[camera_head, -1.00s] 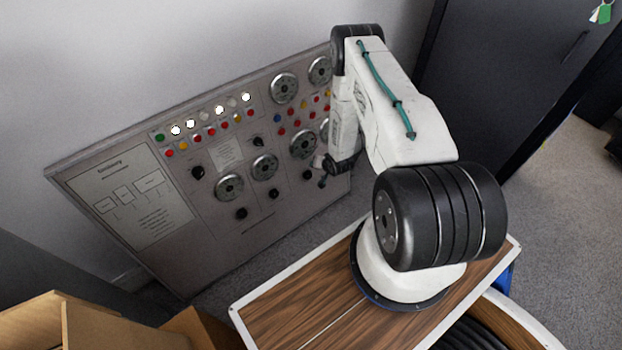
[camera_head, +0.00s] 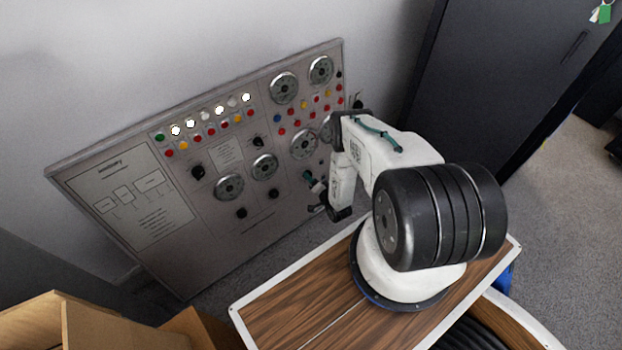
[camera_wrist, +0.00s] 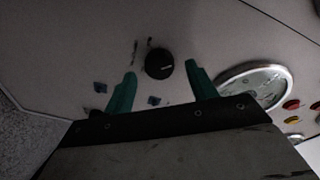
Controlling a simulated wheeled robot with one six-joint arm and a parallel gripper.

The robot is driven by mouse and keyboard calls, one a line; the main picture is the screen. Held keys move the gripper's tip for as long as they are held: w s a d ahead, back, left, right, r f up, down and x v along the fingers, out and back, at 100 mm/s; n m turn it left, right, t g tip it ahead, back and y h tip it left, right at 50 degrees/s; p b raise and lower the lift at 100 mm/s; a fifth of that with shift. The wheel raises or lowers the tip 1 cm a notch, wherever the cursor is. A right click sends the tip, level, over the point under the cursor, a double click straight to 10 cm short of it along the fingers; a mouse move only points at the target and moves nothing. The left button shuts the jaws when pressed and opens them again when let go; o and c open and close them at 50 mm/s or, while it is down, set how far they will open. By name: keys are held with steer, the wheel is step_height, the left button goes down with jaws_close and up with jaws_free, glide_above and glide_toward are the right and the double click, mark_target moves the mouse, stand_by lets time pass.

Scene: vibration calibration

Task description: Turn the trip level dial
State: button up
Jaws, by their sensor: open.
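The grey control panel (camera_head: 210,255) leans near the wall and carries several black knobs and round gauges. In the wrist view one black knob (camera_wrist: 159,64) with a pale pointer line lies between the green fingertips of my gripper (camera_wrist: 160,77). The fingers are open, with a gap on each side of the knob. I cannot tell whether the tips reach around it or stop short. In the head view my gripper (camera_head: 312,183) is at the panel's lower right and hides that knob. The labels are too small to read, so I cannot tell which knob is the trip level dial.
A round gauge (camera_wrist: 256,84) is right of my gripper in the wrist view. Other black knobs (camera_head: 273,194) sit left along the lower panel. A dark cabinet (camera_head: 505,75) stands at the right.

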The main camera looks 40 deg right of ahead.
steer(key=shift+x, duration=0.75)
steer(key=c, duration=1)
steer(key=shift+n+t, duration=0.3)
steer(key=shift+n, duration=2.8)
